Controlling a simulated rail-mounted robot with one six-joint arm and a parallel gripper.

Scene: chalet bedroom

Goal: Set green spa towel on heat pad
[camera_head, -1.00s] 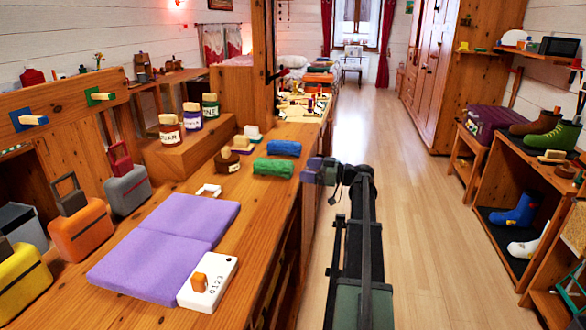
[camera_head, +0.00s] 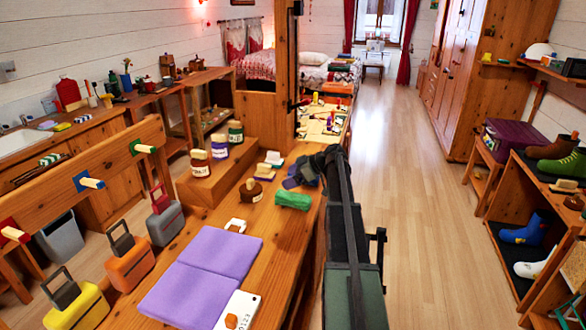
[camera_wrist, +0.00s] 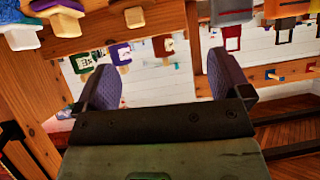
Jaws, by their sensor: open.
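The green spa towel (camera_head: 293,200) is a rolled green bundle on the wooden counter in the head view. The heat pad (camera_head: 215,252) is a flat purple two-panel pad nearer the front, with a white controller (camera_head: 238,310) at its front right corner. The pad's top is bare. My gripper (camera_head: 298,178) is over the counter just behind the green towel, open, with its fingers apart. A blue rolled towel lies about there and is largely hidden by the gripper. The wrist view shows the two fingers (camera_wrist: 166,82) with nothing between them; I cannot make out the green towel there.
Labelled jars (camera_head: 220,147) stand on a wooden riser (camera_head: 215,175) behind the pad. A brown stamp-like jar (camera_head: 251,190) is left of the green towel. Orange (camera_head: 130,262), grey (camera_head: 165,220) and yellow (camera_head: 78,305) cases line the left edge.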

